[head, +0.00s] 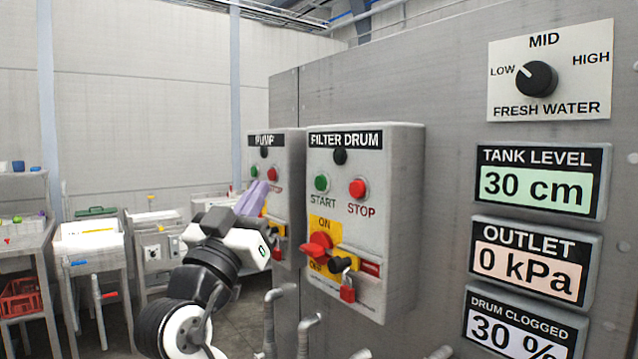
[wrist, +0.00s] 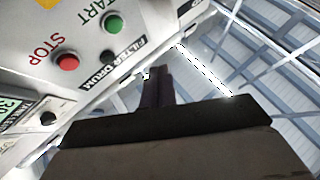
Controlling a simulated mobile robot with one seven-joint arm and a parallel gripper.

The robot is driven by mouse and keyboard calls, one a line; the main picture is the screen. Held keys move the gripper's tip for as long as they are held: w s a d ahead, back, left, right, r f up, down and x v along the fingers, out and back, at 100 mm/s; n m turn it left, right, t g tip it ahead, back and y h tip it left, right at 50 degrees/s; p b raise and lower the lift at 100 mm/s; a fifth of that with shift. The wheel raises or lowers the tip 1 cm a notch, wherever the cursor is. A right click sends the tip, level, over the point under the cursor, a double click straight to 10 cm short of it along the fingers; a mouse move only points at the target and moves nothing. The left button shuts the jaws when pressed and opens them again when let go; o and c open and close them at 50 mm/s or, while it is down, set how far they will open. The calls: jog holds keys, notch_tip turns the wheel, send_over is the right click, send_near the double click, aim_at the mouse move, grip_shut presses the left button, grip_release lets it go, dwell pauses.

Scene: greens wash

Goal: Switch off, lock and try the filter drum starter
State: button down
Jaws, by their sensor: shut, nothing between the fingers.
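The filter drum starter (head: 390,215) is a grey box on the panel wall, with a dark lamp (head: 340,156), a green START button (head: 322,183) and a red STOP button (head: 358,187). Below is a red rotary handle (head: 317,245) over a yellow ON/OFF plate; its exact setting is hard to tell. A black knob-like part (head: 340,263) sits beside it, and a red padlock (head: 347,290) hangs below; whether its shackle is closed is unclear. My gripper (head: 262,188) is shut and empty, left of the starter, fingers pointing up. The wrist view shows its fingers (wrist: 156,82) near STOP (wrist: 67,62) and START (wrist: 113,22).
The pump starter (head: 290,152) is behind my gripper, partly hidden. Right are a fresh water dial (head: 536,79) near LOW and displays for tank level (head: 540,182), outlet (head: 530,262) and drum clogged. Pipe ends rise below the starter. Benches stand at left.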

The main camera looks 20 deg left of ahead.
jog(key=w+d, duration=0.5)
jog(key=w, duration=0.1)
jog(key=shift+p, duration=0.3)
jog(key=shift+w, duration=0.25)
dwell(1.7)
jog(key=shift+w+d, duration=0.2)
jog(key=shift+w+d, duration=0.3)
jog(key=shift+w, duration=0.1)
dwell(1.0)
jog(key=shift+s, duration=0.1)
jog(key=shift+s+a, duration=0.5)
jog(key=shift+s, duration=0.1)
jog(key=shift+s+a+b, duration=0.3)
jog(key=shift+s+a, duration=0.5)
jog(key=shift+s, duration=0.2)
jog(key=shift+s+a+b, duration=0.3)
jog(key=shift+s+a, duration=0.5)
jog(key=shift+s, duration=0.2)
